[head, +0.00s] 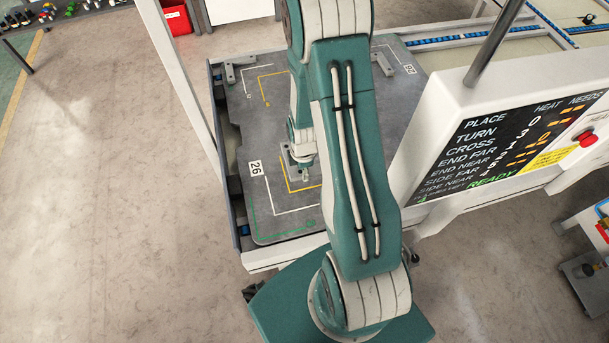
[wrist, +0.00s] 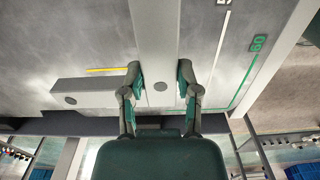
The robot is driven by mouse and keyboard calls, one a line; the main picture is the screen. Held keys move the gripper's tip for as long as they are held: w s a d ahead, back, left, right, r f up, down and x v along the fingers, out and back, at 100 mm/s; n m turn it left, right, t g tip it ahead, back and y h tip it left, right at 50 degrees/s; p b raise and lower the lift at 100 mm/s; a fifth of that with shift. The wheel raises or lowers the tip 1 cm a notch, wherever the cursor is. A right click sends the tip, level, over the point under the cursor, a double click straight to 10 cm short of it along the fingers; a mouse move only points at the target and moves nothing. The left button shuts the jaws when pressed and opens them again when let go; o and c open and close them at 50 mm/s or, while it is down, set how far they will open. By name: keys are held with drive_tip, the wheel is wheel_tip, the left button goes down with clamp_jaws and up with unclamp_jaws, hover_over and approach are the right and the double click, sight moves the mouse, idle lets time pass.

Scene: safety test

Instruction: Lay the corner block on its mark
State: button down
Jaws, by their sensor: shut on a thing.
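My gripper (head: 302,172) is over the near left part of the grey plate, mostly behind my arm. In the wrist view my gripper (wrist: 158,72) is shut on one leg of the grey L-shaped corner block (wrist: 155,30). Its other leg (wrist: 75,97) extends left and has a round hole. A yellow corner line (head: 284,185), a white corner line (head: 285,211) and a green line (head: 280,238) mark this corner. The yellow line (wrist: 108,70) also shows beside the block in the wrist view. I cannot tell whether the block touches the plate.
Another grey corner block (head: 240,66) sits at the plate's far left, near its own marks. The plate (head: 240,120) lies in a framed table. A display panel (head: 490,135) with a red button stands at right. A white post (head: 180,75) rises at left.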

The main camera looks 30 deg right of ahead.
sight(302, 184)
drive_tip(key=f, duration=0.4)
drive_tip(key=shift+a+f, duration=0.35)
drive_tip(key=shift+f, duration=0.05)
drive_tip(key=shift+d+f, duration=0.1)
drive_tip(key=shift+f, duration=0.2)
drive_tip(key=shift+d, duration=0.1)
drive_tip(key=shift+c, duration=1.6)
unclamp_jaws()
drive_tip(key=shift+r, duration=0.1)
